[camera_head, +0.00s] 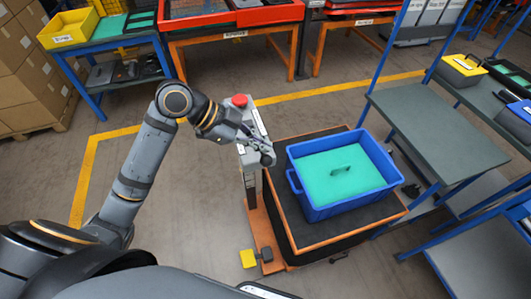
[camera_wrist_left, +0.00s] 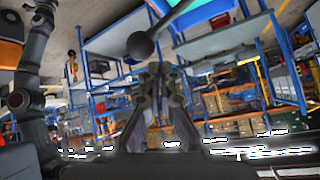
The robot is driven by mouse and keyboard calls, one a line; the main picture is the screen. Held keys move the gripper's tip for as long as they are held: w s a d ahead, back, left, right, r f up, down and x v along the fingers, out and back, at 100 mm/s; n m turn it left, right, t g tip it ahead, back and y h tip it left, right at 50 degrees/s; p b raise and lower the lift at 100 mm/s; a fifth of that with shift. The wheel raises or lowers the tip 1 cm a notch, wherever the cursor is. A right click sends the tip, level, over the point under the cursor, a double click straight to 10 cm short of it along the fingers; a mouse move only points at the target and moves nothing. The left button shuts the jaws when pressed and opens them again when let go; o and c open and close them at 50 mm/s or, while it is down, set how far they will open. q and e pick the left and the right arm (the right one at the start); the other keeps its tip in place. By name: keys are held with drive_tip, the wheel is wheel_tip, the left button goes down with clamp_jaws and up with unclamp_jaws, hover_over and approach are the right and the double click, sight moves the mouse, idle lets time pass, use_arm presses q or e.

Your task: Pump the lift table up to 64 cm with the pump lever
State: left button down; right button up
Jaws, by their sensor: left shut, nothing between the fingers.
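The lift table (camera_head: 290,230) has a dark top with an orange edge and stands right of the middle in the head view. A grey control column with a red button (camera_head: 240,101) rises at its left side. The pump lever ends in a dark ball knob (camera_head: 267,159); in the left wrist view the knob (camera_wrist_left: 140,45) and its rod are just beyond the fingertips. My left gripper (camera_head: 255,138) is shut and empty, close to the knob; contact cannot be told. Its fingers also show in the left wrist view (camera_wrist_left: 163,75). My right gripper is out of view.
A blue crate (camera_head: 379,202) with a green insert stands on the lift table. A yellow pedal (camera_head: 248,258) is low at its left front. Blue-framed shelving (camera_head: 433,130) stands close on the right. Orange and blue benches line the back. The floor left of the table is clear.

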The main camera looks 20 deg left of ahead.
sight(263, 165)
use_arm(q)
drive_tip(key=shift+s+f, duration=0.1)
drive_tip(key=shift+f, duration=0.25)
idle(0.3)
drive_tip(key=shift+s+d+f+b, duration=0.2)
drive_tip(key=shift+s+f+b, duration=0.05)
drive_tip(key=shift+f+b, duration=0.55)
idle(0.6)
drive_tip(key=shift+s+d+f+b, duration=0.15)
drive_tip(key=shift+s+f+b, duration=0.05)
drive_tip(key=shift+f+b, duration=0.35)
drive_tip(key=shift+s+d+f+b, duration=0.1)
drive_tip(key=shift+s+f+b, duration=0.05)
drive_tip(key=shift+f+b, duration=0.45)
drive_tip(key=shift+s+d+f+b, duration=0.2)
drive_tip(key=shift+f+b, duration=0.2)
drive_tip(key=shift+f, duration=0.3)
idle(1.4)
drive_tip(key=shift+r, duration=0.1)
idle(0.5)
wheel_tip(263, 165, up, 7)
drive_tip(key=w+a+p, duration=0.1)
drive_tip(key=w+p, duration=0.1)
drive_tip(key=p, duration=0.4)
drive_tip(key=shift+a+f, duration=0.2)
drive_tip(key=shift+a, duration=0.05)
drive_tip(key=shift+r, duration=0.1)
idle(0.3)
